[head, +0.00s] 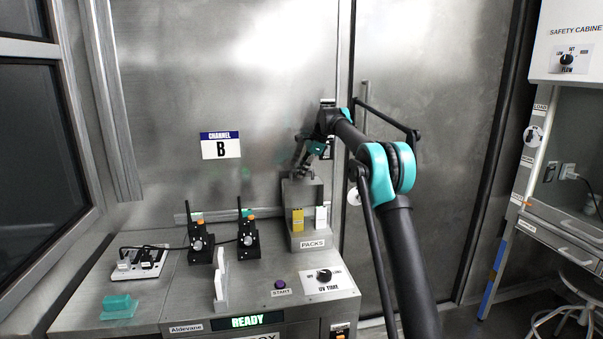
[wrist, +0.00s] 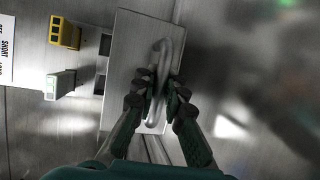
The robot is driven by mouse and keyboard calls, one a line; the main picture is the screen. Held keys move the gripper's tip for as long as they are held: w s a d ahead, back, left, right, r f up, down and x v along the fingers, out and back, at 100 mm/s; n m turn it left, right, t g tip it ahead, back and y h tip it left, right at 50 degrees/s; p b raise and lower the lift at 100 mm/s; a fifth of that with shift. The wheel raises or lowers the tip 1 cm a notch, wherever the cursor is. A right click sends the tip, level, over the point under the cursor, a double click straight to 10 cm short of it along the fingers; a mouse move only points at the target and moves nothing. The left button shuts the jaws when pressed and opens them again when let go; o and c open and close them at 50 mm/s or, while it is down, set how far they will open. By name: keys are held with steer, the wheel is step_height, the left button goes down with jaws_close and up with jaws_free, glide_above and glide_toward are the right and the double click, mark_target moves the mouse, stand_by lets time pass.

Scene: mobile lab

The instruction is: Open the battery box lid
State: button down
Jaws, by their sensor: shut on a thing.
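A grey metal box (head: 296,188) labelled PACKS stands at the back of the bench. In the wrist view a flat grey plate (wrist: 138,35) with a looped bar handle (wrist: 163,54) shows from close up; it looks like the top of this box. My gripper (head: 303,172) reaches down to the box top. In the wrist view its dark fingers (wrist: 164,94) are shut on the handle. I cannot tell whether the plate is raised from the box.
A yellow pack (head: 297,219) and a white pack (head: 320,216) are at the box front. Two black radios (head: 248,238) (head: 200,244) stand to the left, near a white charger (head: 139,262). A white upright panel (head: 221,280), START button (head: 279,284) and UV TIME knob (head: 324,276) are nearer.

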steer(key=shift+r, duration=0.1)
steer(key=c, duration=1.6)
jaws_free()
steer(key=shift+o, duration=0.2)
steer(key=v, duration=1.2)
steer(key=shift+d, duration=0.1)
